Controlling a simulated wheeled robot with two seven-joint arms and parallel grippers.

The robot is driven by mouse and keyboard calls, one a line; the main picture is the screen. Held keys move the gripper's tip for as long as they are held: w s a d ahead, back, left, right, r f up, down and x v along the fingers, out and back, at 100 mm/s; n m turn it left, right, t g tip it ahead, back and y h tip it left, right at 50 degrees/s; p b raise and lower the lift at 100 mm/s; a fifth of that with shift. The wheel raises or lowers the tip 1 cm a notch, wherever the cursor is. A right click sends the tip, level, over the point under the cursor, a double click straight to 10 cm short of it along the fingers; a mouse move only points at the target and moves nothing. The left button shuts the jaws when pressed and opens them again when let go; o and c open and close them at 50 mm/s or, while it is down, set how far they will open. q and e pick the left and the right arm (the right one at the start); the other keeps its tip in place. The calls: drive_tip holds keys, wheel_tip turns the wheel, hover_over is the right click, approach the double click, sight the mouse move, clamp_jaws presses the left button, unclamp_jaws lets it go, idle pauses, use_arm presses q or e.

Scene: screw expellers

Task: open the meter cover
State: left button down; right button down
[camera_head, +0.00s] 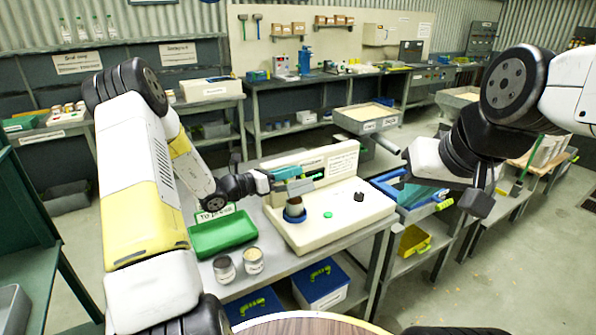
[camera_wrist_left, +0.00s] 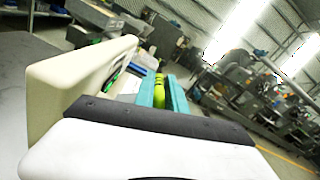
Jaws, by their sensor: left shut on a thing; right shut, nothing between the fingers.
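The cream unit (camera_head: 335,222) stands on the grey table, with an upright sign-bearing back panel (camera_head: 341,164), a blue-ringed socket (camera_head: 294,213), a green button (camera_head: 327,214) and a black knob (camera_head: 358,196). I cannot single out the meter cover. My left gripper (camera_head: 306,182) is over the unit, above the socket and in front of the panel. It is shut on a small piece that its teal bars hide. In the left wrist view, the gripper (camera_wrist_left: 163,92) shows beside the unit's cream edge (camera_wrist_left: 75,88).
A green tray (camera_head: 222,234) and two small jars (camera_head: 224,269) (camera_head: 252,261) are left of the unit. Blue-lidded boxes (camera_head: 320,283) sit on the shelf below. A blue tray (camera_head: 405,190) is at the right. Benches with goods line the back wall.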

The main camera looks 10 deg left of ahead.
use_arm(q)
drive_tip(key=shift+w+a+f, duration=0.1)
drive_tip(key=shift+w+a, duration=0.05)
drive_tip(key=shift+a, duration=0.2)
drive_tip(key=c, duration=1.5)
unclamp_jaws()
drive_tip(key=shift+o, duration=0.2)
drive_tip(key=shift+d, duration=0.1)
drive_tip(key=v, duration=0.7)
drive_tip(key=shift+s+a, duration=0.25)
drive_tip(key=shift+a, duration=0.05)
